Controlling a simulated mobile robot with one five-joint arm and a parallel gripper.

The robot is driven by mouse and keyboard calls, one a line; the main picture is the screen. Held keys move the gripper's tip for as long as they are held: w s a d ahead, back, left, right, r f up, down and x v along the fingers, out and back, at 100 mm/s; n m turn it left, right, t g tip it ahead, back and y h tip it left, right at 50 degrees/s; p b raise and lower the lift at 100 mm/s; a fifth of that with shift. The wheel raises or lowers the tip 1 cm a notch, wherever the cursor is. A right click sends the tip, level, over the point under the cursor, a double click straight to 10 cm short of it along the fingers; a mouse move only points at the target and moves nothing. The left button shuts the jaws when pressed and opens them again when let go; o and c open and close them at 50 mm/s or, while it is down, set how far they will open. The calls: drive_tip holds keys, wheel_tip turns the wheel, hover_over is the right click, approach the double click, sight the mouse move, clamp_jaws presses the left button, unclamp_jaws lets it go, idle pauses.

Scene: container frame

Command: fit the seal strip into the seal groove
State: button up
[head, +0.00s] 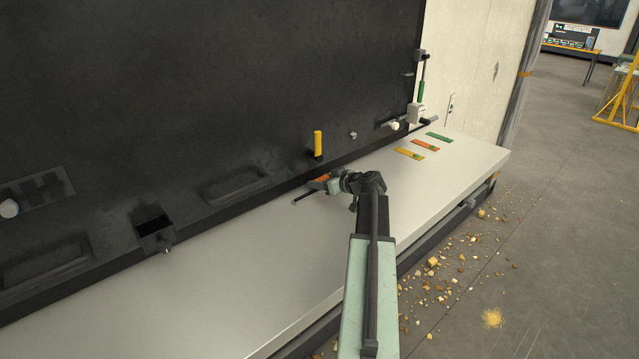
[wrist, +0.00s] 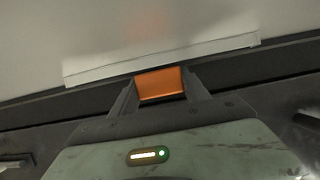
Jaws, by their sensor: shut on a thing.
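My gripper (head: 322,184) is low over the pale bench, close to the black panel. It is shut on an orange piece (wrist: 160,84), which sits between both fingers in the wrist view. I cannot tell if this piece is part of the seal strip. A long narrow pale bar (wrist: 160,60) runs crosswise just beyond the fingertips, slightly tilted. I cannot tell if it is the strip or an edge of the seal groove. In the head view a thin dark line (head: 301,199) shows at the bench's back, left of my gripper. My gripper and arm hide part of this area.
The pale bench (head: 235,255) is mostly clear on the left. A yellow upright handle (head: 318,143) stands out from the panel (head: 210,80) just above my gripper. Yellow (head: 409,154), orange (head: 425,145) and green (head: 439,137) flat pieces lie right. Crumbs (head: 440,275) litter the floor.

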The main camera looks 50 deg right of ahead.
drive_tip(key=o, duration=1.5)
drive_tip(key=shift+f, duration=0.1)
drive_tip(key=p+v, duration=0.3)
drive_tip(key=v, duration=0.4)
drive_tip(key=shift+s+r, duration=0.25)
drive_tip(key=shift+s, duration=0.2)
drive_tip(key=shift+f, duration=0.1)
